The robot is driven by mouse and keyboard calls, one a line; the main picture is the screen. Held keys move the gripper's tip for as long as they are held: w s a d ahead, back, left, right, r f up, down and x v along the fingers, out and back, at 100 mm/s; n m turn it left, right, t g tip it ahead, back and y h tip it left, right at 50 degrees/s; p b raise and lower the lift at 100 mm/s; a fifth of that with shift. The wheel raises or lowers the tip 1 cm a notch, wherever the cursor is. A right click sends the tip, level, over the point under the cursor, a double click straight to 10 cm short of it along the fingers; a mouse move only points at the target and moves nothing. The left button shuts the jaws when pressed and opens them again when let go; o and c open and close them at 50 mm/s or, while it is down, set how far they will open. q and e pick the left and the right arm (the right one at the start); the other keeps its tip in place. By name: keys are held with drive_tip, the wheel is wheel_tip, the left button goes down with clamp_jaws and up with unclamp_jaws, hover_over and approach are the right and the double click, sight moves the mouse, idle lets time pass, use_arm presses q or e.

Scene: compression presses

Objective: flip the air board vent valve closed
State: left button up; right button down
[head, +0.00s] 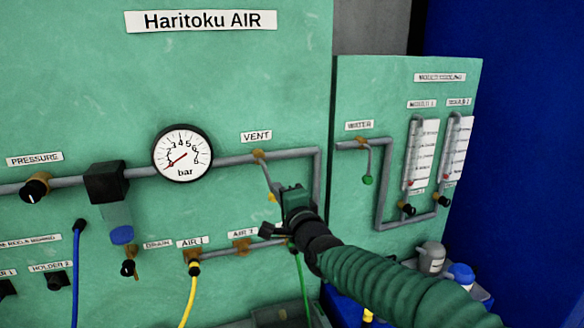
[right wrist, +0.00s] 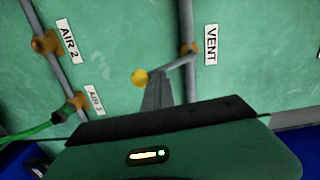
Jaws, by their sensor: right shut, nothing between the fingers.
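The vent valve (head: 258,154) sits on the grey pipe under the VENT label (head: 256,136). Its thin lever slants down and a little right from the pipe to a yellow knob (head: 271,197). In the right wrist view the valve (right wrist: 188,49), lever and yellow knob (right wrist: 139,77) show clearly. My right gripper (head: 283,193) is beside the knob, in front of the board, with its fingers (right wrist: 156,88) shut and empty. The fingertips are close to the knob and lever; I cannot tell whether they touch. My left gripper is not in view.
A pressure gauge (head: 182,154) is left of the valve. AIR 1 has a yellow hose (head: 188,300); a green hose (head: 303,285) hangs below my gripper. A water valve lever (head: 368,178) and flow meters (head: 420,154) are on the board at right.

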drive_tip(key=shift+a+f+m+b, duration=0.15)
drive_tip(key=shift+f+m+b, duration=0.05)
drive_tip(key=shift+m+b, duration=0.2)
drive_tip(key=shift+s+a+m+b, duration=0.1)
drive_tip(key=shift+a+m+b, duration=0.1)
drive_tip(key=shift+m+b, duration=0.1)
idle(0.6)
drive_tip(key=shift+r, duration=0.1)
idle(0.4)
